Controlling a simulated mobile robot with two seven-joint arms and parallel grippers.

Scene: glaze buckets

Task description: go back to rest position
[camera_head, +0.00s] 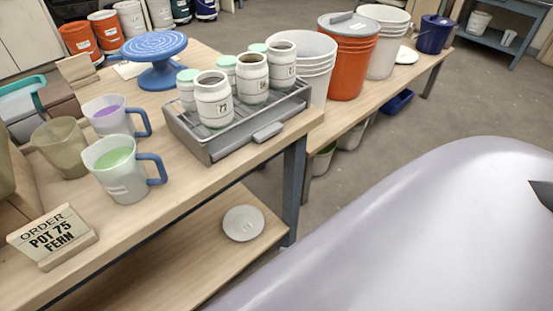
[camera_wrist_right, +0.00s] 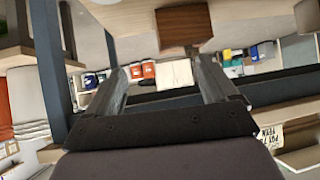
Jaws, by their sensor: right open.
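My right gripper (camera_wrist_right: 166,78) shows in the right wrist view with its two fingers apart and nothing between them. Beyond the fingers are distant coloured buckets and a pale panel. A large smooth pale surface, likely my own arm, fills the lower right of the head view; no gripper shows there. My left gripper is in neither view. A grey tray (camera_head: 206,150) holds several white jars, including one marked 75 (camera_head: 214,100). The order sign (camera_head: 52,236), reading POT 75 FERN, stands at the bench's front left; it also shows in the right wrist view (camera_wrist_right: 269,140).
The wooden bench (camera_head: 200,190) also carries a green-filled jug (camera_head: 118,175), a purple-filled jug (camera_head: 108,117) and a blue turntable (camera_head: 155,46). An orange bucket (camera_head: 347,62) stands on the bench behind. A bowl (camera_head: 243,223) sits on the lower shelf. Floor is open to the right.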

